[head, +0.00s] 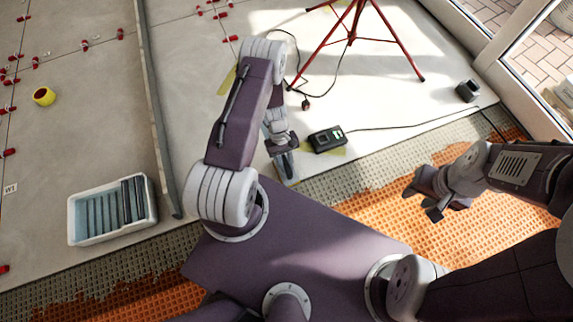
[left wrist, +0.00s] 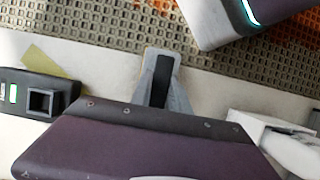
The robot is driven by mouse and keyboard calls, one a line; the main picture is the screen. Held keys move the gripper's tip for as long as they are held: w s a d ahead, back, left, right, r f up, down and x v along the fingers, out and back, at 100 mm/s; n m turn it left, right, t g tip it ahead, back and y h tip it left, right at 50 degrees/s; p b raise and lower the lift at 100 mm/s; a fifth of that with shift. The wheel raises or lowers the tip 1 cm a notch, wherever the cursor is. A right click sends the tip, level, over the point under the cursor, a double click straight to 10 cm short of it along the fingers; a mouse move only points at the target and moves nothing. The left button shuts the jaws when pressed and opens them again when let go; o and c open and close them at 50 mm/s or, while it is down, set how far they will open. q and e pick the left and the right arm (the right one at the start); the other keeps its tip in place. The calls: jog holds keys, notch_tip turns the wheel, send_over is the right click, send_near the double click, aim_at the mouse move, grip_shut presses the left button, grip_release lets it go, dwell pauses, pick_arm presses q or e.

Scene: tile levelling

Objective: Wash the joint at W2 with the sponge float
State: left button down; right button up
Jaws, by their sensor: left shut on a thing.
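My left gripper (head: 283,148) is low over the pale floor by the exposed mat, shut on a grey piece (head: 288,168). In the left wrist view a grey tapered shape with a black strip (left wrist: 161,80) shows at the jaws. I cannot tell from its shape whether this is the sponge float. My right gripper (head: 424,200) is open and empty above the orange mat. A white tub (head: 151,214) with grey ribbed rollers stands at the left. A W1 label (head: 10,188) lies at the left edge. No W2 label can be made out.
A black device with a green display (head: 327,139) lies right of my left gripper, its cable running right. A red tripod (head: 352,38) stands behind. A long grey bar (head: 158,110) crosses the tiles. A yellow round object (head: 43,96) and several red clips (head: 120,34) are at left.

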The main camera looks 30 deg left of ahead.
aim_at(283, 156)
pick_arm(q)
jog(key=shift+w+a, duration=0.5)
jog(key=shift+a, duration=0.05)
jog(key=shift+f, duration=0.1)
jog(key=shift+w+a+b, duration=0.4)
jog(key=shift+a+b, duration=0.05)
jog(key=shift+w+a, duration=0.25)
jog(key=shift+a, duration=0.05)
jog(key=shift+w+a+r+b, duration=0.2)
jog(key=shift+w+a+b, duration=0.1)
jog(key=shift+w+a, duration=0.2)
jog(key=shift+w+a+f+b, duration=0.15)
jog(key=shift+w+a+b, duration=0.15)
jog(key=shift+a+b, duration=0.15)
jog(key=shift+w+a, duration=0.2)
jog(key=shift+a, duration=0.05)
